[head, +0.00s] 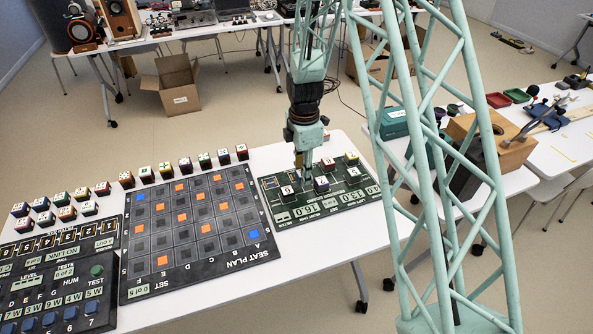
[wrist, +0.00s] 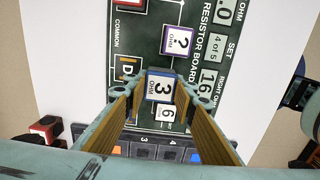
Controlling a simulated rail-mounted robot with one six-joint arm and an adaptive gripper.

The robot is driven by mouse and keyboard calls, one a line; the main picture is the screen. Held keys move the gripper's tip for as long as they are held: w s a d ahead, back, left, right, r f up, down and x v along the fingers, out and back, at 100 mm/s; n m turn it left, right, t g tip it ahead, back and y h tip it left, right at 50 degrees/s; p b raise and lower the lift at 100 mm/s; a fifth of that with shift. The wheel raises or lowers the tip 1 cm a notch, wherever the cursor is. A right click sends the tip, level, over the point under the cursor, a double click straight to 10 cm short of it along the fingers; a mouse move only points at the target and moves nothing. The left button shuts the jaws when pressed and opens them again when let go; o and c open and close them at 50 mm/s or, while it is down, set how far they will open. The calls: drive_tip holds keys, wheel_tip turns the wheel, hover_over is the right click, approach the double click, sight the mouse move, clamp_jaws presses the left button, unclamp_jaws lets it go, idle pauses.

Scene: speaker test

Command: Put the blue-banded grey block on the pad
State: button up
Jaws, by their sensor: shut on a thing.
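My gripper (wrist: 160,78) is shut on a block (wrist: 160,87) marked "3 OHM" with a blue band, between its two yellow-lined fingers in the wrist view. In the head view my gripper (head: 302,165) is over the left part of the dark green resistor board (head: 300,212); the held block is hard to make out there. The block looks larger than the neighbouring "6 OHM" block (wrist: 167,114); its height above the board is unclear. A gold-outlined spot marked "D" (wrist: 127,70) lies left of it in the wrist view. I cannot tell which spot is the pad.
White table (head: 330,260) is bare in front.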

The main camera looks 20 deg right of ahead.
drive_tip(key=w, duration=0.5)
drive_tip(key=shift+w+a+f, duration=0.2)
drive_tip(key=shift+w+f, duration=0.05)
drive_tip(key=shift+w, duration=0.05)
drive_tip(key=shift+w, duration=0.5)
drive_tip(key=shift+f+b, duration=0.65)
drive_tip(key=shift+f, duration=1.15)
drive_tip(key=shift+s+f, duration=0.1)
drive_tip(key=o, duration=0.8)
drive_tip(key=shift+o, duration=0.2)
